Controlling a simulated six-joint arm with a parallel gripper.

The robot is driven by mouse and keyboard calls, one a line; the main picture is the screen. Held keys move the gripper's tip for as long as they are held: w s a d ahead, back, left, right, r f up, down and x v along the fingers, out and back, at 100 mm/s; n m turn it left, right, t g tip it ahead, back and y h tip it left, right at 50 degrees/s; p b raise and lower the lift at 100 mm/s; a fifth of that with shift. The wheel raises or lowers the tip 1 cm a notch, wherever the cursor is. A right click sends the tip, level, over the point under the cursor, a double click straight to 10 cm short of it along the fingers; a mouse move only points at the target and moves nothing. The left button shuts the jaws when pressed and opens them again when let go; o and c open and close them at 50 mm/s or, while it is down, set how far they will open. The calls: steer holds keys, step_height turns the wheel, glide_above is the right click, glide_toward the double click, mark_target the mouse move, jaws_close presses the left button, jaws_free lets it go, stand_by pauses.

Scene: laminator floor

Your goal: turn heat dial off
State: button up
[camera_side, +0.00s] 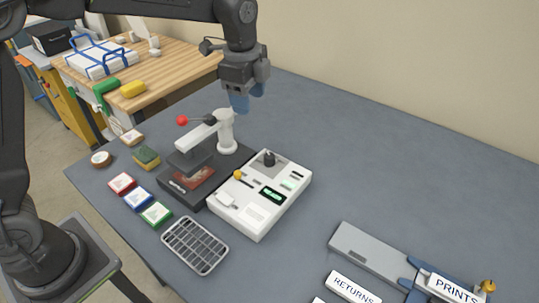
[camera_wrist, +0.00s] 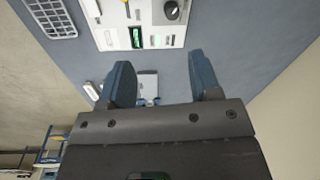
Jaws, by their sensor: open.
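The heat dial looks to be the black knob (camera_side: 269,158) on a grey plate at the back end of the white control box (camera_side: 258,222). The same knob shows at the top edge of the wrist view (camera_wrist: 172,10), on the white box (camera_wrist: 112,34). A green-lit display (camera_side: 272,195) sits on the box. My gripper (camera_side: 247,100) is above the table, behind and above the box, apart from the knob. In the wrist view its two blue fingers (camera_wrist: 160,66) are spread with nothing between them. The knob's setting is too small to read.
A dark press with a white post (camera_side: 226,132) and red-tipped lever (camera_side: 183,121) stands left of the box. Coloured pads (camera_side: 138,198) and a grey wire rack (camera_side: 195,245) lie in front. A grey paper trimmer (camera_side: 365,245) is at right. The table behind the box is clear.

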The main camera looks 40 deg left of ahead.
mark_target(269, 155)
steer(key=w+f+m, duration=0.1)
steer(key=f, duration=0.5)
steer(key=w+d+f+m, duration=0.1)
steer(key=f, duration=0.5)
steer(key=w+d+f+m+g, duration=0.1)
steer(key=w+f, duration=0.1)
steer(key=f, duration=0.4)
steer(key=shift+d+f, duration=0.15)
steer(key=shift+f, duration=0.2)
